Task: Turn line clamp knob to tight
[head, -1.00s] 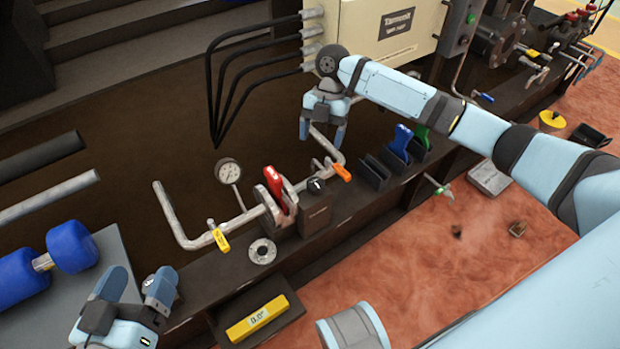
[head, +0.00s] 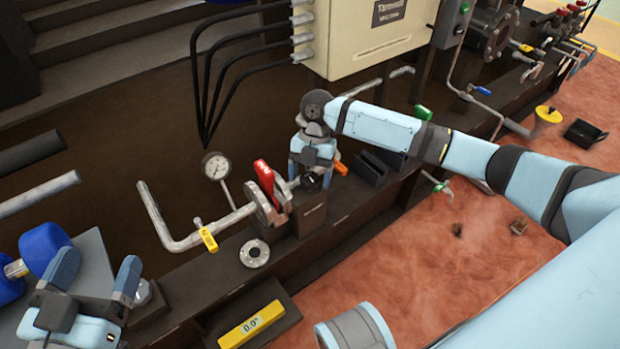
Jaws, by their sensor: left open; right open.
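A small dark round knob (head: 313,182), likely the line clamp knob, sits on top of a dark block (head: 312,215) beside the red lever (head: 265,175) on the grey pipe. My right gripper (head: 311,177) points down over the knob with its fingers apart, one on each side in the picture. It partly hides the knob, and I cannot tell whether the fingers touch it. The knob's marking is too small to read. My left gripper (head: 97,270) is open and empty at the lower left, away from the knob.
A pressure gauge (head: 216,166) and a yellow-tagged valve (head: 207,238) stand left of the lever. An orange handle (head: 341,169) is close right of my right gripper. A yellow level (head: 252,325) lies in front. A cream cabinet (head: 370,35) stands behind.

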